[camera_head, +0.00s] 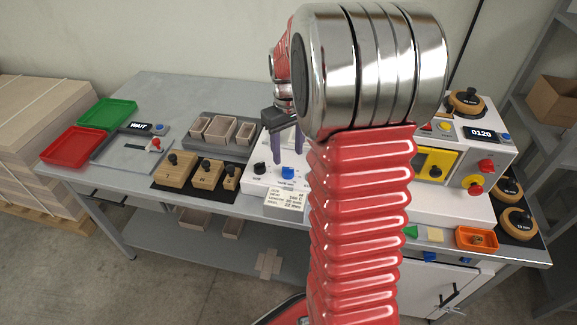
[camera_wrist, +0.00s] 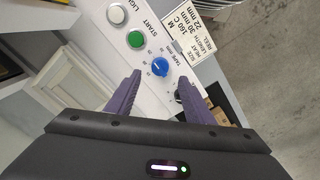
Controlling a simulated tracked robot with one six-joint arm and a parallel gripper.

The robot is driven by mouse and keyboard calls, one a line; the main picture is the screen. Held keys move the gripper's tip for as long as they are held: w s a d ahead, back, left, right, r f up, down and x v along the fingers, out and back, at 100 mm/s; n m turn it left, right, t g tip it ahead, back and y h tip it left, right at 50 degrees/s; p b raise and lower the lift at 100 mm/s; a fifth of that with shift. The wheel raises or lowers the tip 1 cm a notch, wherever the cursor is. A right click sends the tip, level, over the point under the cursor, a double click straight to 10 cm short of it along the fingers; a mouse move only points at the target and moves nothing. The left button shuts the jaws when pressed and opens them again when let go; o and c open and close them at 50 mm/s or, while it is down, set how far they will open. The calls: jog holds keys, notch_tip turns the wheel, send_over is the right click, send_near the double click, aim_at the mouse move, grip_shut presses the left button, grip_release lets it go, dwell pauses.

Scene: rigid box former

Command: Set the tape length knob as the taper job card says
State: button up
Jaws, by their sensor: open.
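The blue tape length knob (camera_head: 288,172) is on the front of the white taper. In the wrist view the knob (camera_wrist: 159,66) has small scale marks around it; its exact setting is too small to read. The job card (camera_wrist: 200,28) beside it shows size M, heat 160 C, length 30 mm, reel 22 mm; it hangs at the taper's front in the head view (camera_head: 283,200). My gripper (camera_head: 287,155) is open and empty, with its purple fingers on either side of the knob in the picture. In the wrist view my gripper (camera_wrist: 160,84) appears just short of it, apart from it.
A black knob (camera_head: 260,169) sits left of the blue one. A green START button (camera_wrist: 136,40) and a white button (camera_wrist: 116,14) are in line with it. Wooden knobbed blocks (camera_head: 207,173) stand left. My arm hides the taper's middle.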

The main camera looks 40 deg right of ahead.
aim_at(288, 168)
notch_tip(288, 168, down, 7)
jog(key=shift+r, duration=0.1)
dwell(0.4)
jog(key=c, duration=1)
